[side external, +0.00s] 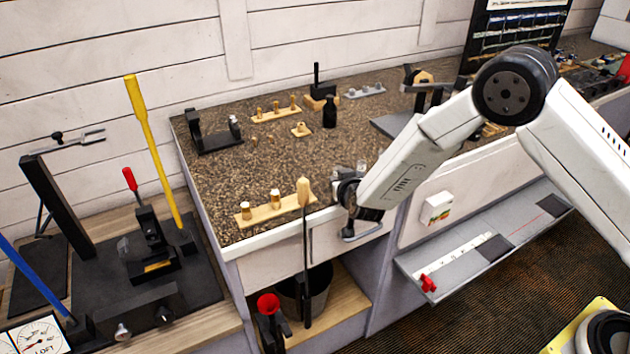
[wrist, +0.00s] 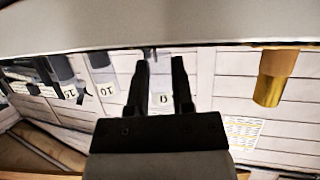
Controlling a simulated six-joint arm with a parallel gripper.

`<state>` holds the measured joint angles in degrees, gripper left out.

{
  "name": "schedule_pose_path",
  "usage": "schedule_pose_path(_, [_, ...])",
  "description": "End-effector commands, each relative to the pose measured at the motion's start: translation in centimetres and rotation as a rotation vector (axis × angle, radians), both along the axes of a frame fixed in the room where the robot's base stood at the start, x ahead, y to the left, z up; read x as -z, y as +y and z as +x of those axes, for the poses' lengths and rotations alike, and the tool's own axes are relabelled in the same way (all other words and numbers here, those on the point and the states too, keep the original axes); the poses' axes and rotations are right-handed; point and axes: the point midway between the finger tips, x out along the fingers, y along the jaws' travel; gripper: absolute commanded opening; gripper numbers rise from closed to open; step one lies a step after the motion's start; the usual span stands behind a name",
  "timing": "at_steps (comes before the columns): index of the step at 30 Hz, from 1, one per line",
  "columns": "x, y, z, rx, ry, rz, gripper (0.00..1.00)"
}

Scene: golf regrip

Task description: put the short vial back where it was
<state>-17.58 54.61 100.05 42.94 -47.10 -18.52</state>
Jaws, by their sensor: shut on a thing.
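My gripper (side external: 347,192) is low over the front edge of the speckled bench (side external: 300,150) in the side external view. In the wrist view its two dark fingers (wrist: 160,90) are closed about a pale labelled piece (wrist: 164,99), which I take as the short vial; its outline is hard to make out. Other pieces with number labels, such as 10 (wrist: 105,89) and 16 (wrist: 70,94), stand to its left there. Small pale glassy pieces (side external: 341,172) show just behind my gripper in the side external view. The spot the vial came from cannot be made out.
A wooden strip with plugs (side external: 262,214) lies left of my gripper at the front edge. A wooden-topped upright shaft (side external: 304,240) stands before the bench. A black bottle (side external: 330,112) and a grey rack (side external: 365,91) stand farther back. The bench middle is mostly clear.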

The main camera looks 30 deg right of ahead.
Motion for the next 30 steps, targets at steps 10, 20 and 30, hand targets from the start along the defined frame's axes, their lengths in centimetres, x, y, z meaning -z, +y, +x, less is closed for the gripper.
schedule_pose_path(10, [1.06,0.02,0.00,0.000,-0.002,0.002,0.00])
schedule_pose_path(20, [1.37,0.02,-0.01,0.000,-0.002,0.002,0.48])
schedule_pose_path(30, [1.35,0.02,-0.01,0.001,0.000,0.002,0.64])
